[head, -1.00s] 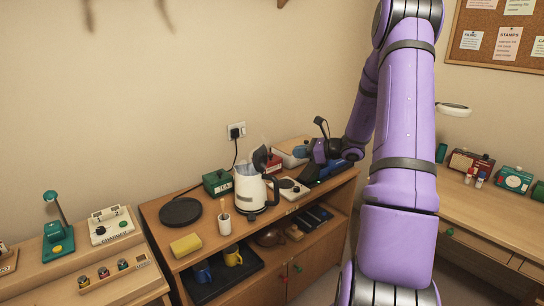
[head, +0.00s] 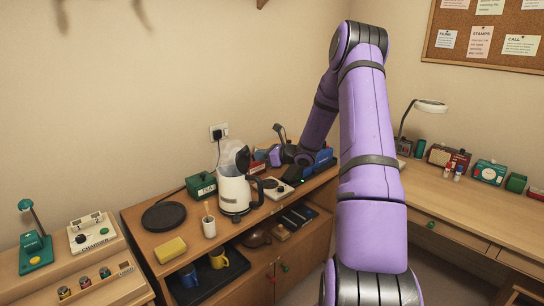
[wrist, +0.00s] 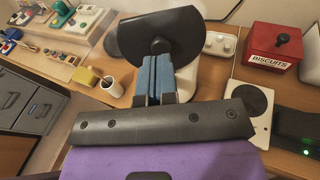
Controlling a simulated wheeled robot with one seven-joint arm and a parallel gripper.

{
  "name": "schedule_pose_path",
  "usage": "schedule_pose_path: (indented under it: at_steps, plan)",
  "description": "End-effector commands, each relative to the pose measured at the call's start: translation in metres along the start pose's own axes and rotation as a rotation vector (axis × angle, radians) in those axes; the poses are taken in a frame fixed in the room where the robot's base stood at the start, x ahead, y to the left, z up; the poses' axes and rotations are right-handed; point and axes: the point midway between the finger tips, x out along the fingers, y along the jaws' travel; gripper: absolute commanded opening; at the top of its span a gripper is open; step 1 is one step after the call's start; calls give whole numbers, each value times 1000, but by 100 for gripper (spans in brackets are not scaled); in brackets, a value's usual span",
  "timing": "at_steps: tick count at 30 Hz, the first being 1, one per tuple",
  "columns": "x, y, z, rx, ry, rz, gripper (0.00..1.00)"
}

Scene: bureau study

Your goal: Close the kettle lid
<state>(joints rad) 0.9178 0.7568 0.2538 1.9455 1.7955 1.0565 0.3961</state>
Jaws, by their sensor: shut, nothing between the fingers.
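The white kettle (head: 233,192) with a black handle stands on the wooden cabinet top. Its dark lid (head: 243,160) is raised, standing up steeply from the kettle's top at the handle side. In the wrist view the lid (wrist: 150,32) is a dark disc just beyond my fingertips, in front of the white kettle body (wrist: 186,42). My gripper (wrist: 158,68) is shut and empty, its blue fingers side by side and pointing at the lid. I cannot tell whether they touch it. In the head view my gripper is to the kettle's right, its fingertips small and unclear.
A green tea box (head: 201,185), a black round plate (head: 164,215), a white cup (head: 209,227) and a yellow sponge (head: 171,250) lie around the kettle. A red biscuits box (wrist: 281,42) and a white scale-like device (wrist: 249,104) are close to my gripper's right.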

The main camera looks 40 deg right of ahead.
Motion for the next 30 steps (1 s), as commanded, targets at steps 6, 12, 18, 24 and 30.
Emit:
schedule_pose_path:
  at_steps: [6, 12, 18, 24, 30]
  plan:
    - [20, 0, 0, 0, 0, 0, 0]
    - [23, 0, 0, 0, 0, 0, 0]
    - [23, 0, 0, 0, 0, 0, 0]
    - [24, 0, 2, -2, 18, 0, 0]
    - [31, 1, 7, -7, 100, 1, 0]
